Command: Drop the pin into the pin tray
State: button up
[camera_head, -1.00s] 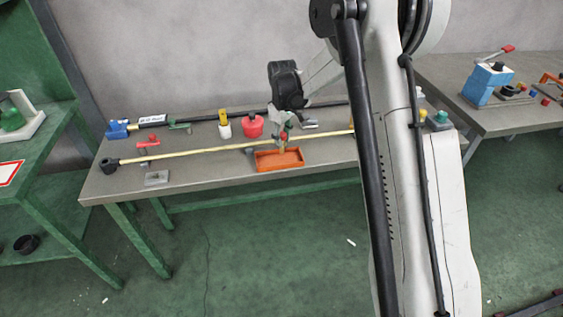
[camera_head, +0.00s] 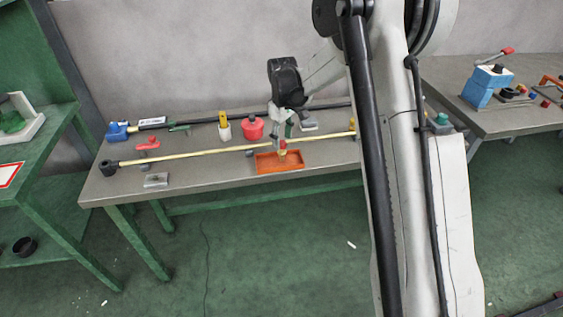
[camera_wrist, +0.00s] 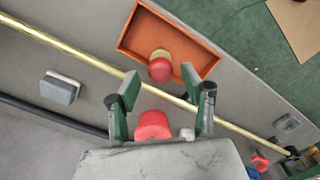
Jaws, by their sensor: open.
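The orange pin tray (camera_head: 262,168) lies near the front edge of the bench; it also shows in the wrist view (camera_wrist: 128,32). The pin (camera_head: 283,145) has a red end and a yellowish end. In the wrist view the pin (camera_wrist: 160,70) appears over the tray's near side, red end toward me. It looks upright, but I cannot tell whether it touches the tray floor. My gripper (camera_head: 284,132) is above the tray. In the wrist view my gripper (camera_wrist: 168,88) has its green fingers spread wide, with the pin beyond their tips and apart from both.
A long yellow rod (camera_head: 200,152) runs across the bench behind the tray. A second bench (camera_head: 525,115) is at right.

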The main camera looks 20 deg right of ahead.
notch_tip(320, 180, up, 10)
dwell(0.4)
jog(key=s+r+m+t, duration=0.2)
jog(key=s+r, duration=0.4)
jog(key=s, duration=0.4)
jog(key=s+r+m+t, duration=0.2)
jog(key=s+r, duration=0.5)
jog(key=s, duration=0.2)
jog(key=s+f+m+t, duration=0.1)
jog(key=s+f, duration=0.1)
jog(key=s, duration=0.7)
jog(key=s+f+m+t, duration=0.1)
jog(key=s+m+t, duration=0.1)
jog(key=s, duration=0.7)
jog(key=shift+s+f+m, duration=0.2)
jog(key=shift+f+m, duration=0.1)
jog(key=shift+f, duration=0.1)
